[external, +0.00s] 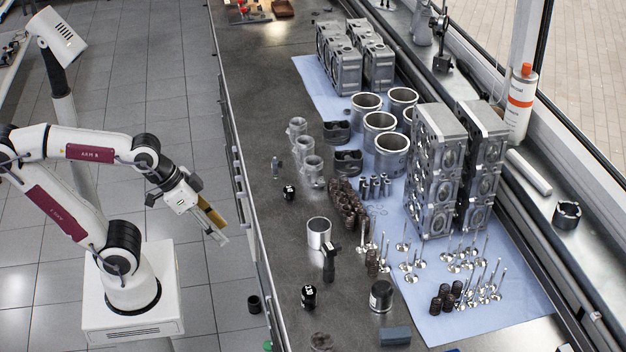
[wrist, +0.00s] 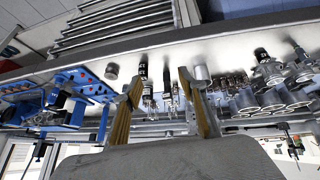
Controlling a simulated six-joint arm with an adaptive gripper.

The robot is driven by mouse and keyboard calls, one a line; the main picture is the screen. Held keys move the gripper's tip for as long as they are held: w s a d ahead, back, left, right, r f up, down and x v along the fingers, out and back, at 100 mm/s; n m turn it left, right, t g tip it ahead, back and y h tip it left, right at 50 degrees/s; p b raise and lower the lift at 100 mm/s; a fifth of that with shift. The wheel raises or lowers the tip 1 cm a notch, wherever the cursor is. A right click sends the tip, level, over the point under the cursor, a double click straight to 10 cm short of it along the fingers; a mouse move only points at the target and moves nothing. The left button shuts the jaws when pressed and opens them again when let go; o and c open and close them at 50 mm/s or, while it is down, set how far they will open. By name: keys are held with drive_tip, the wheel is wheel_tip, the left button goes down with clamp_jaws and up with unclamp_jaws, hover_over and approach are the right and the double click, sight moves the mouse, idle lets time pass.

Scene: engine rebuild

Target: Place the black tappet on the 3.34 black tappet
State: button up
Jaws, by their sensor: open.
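Two small black cylinders with white markings, which look like tappets, stand on the bench. One black tappet (external: 309,297) is near the front; the other black tappet (external: 289,192) is farther back, near the left edge. Their markings are too small to read, so I cannot tell which is 3.34. In the wrist view, the front one (wrist: 143,72) shows near the left finger and the farther one (wrist: 261,55) at upper right. My gripper (external: 217,230) is open and empty, left of the bench over the floor. It is apart from both tappets.
A silver ring (external: 318,233) and a dark upright tool (external: 329,262) stand near the front tappet. A dark-topped cylinder (external: 381,295) stands to its right. Valves, springs and cylinder liners (external: 391,155) crowd the blue mat (external: 520,298). The bench's left strip is mostly clear.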

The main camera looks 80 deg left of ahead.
drive_tip(key=shift+g+y, duration=0.3)
drive_tip(key=shift+y, duration=0.4)
drive_tip(key=s+a, duration=0.4)
drive_tip(key=shift+f, duration=0.15)
